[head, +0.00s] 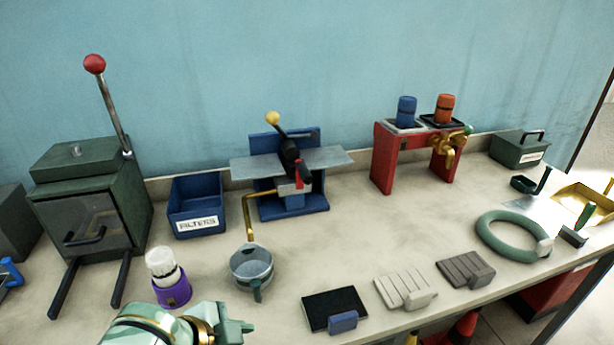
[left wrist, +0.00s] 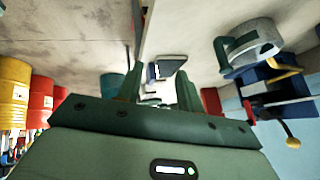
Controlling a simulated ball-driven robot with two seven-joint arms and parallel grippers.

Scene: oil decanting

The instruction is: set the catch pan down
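A round grey metal pan (head: 251,266) with a green handle stands on the bench below the end of a bent brass spout (head: 247,215). It is the only thing I can take for the catch pan, and it looks upright. My left gripper (head: 238,327) is at the front edge, in front of the pan and a little left of its handle, apart from it. In the left wrist view the gripper's fingers (left wrist: 160,90) are spread with nothing between them. The pan (left wrist: 252,42) also shows there, at upper right, with its handle. My right gripper is not in view.
A blue press (head: 290,196) with a lever stands behind the pan. A white-topped purple lamp-like item (head: 170,283) is close left of my gripper. A black pad (head: 335,308) lies to the right. The bench middle is clear.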

